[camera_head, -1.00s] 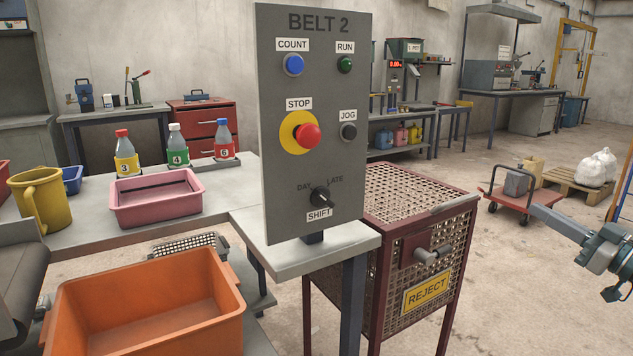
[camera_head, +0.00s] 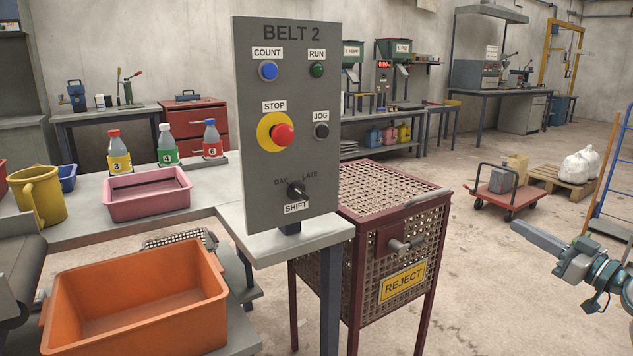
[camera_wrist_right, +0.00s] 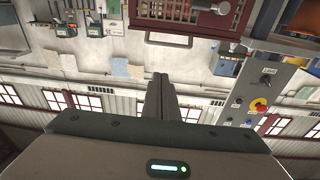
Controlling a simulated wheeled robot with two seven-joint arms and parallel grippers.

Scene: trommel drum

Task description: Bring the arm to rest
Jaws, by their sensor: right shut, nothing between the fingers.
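My right gripper (camera_head: 516,228) comes in from the right edge in the head view, above bare floor. Its narrow grey fingers point left, toward the REJECT cage, and are clear of it. In the right wrist view the two fingers (camera_wrist_right: 160,97) lie together with nothing between them. That view is upside down and shows the control panel (camera_wrist_right: 263,95) and part of the cage (camera_wrist_right: 200,18). My left gripper is not in view.
The grey BELT 2 panel (camera_head: 286,130) stands on a bench corner. The red mesh REJECT cage (camera_head: 385,240) is right of it. An orange bin (camera_head: 135,310) is at front left. A trolley (camera_head: 506,190) and a blue ladder stand at right. Floor between cage and arm is clear.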

